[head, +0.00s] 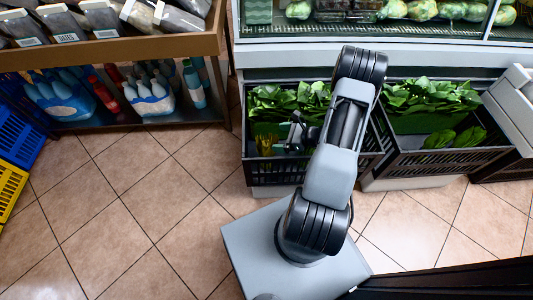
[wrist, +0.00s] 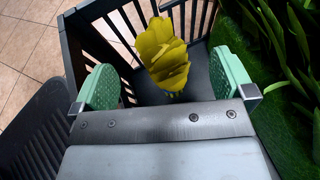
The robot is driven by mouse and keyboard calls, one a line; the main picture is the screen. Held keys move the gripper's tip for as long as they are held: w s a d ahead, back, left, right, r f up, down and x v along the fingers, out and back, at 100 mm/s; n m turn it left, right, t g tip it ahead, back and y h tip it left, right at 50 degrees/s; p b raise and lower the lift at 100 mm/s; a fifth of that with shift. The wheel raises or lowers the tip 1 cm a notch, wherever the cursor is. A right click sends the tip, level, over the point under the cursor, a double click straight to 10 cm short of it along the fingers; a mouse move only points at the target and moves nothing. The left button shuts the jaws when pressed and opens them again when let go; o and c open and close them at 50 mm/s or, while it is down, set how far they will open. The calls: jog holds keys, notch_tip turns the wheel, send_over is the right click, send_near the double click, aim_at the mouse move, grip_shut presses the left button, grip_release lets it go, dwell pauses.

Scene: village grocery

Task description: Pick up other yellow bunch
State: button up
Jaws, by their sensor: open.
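My gripper (wrist: 165,82) is open, with one green pad on each side of the bunch and space between. The pads do not visibly touch it. In the head view my gripper (head: 297,135) is over the left crate (head: 274,172), partly hidden by my arm. Some of the yellow bunch (head: 265,144) shows there at the crate's front left.
Green leafy bunches (head: 285,98) fill the back of the left crate. A second crate (head: 430,160) at right holds more greens (head: 430,95) and yellowish-green bunches (head: 455,138). A shelf (head: 140,48) stands at left. The tiled floor between is clear.

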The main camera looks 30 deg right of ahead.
aim_at(270, 137)
jog(key=shift+b+x, duration=1.05)
jog(key=shift+x, duration=1.6)
jog(key=c, duration=1.3)
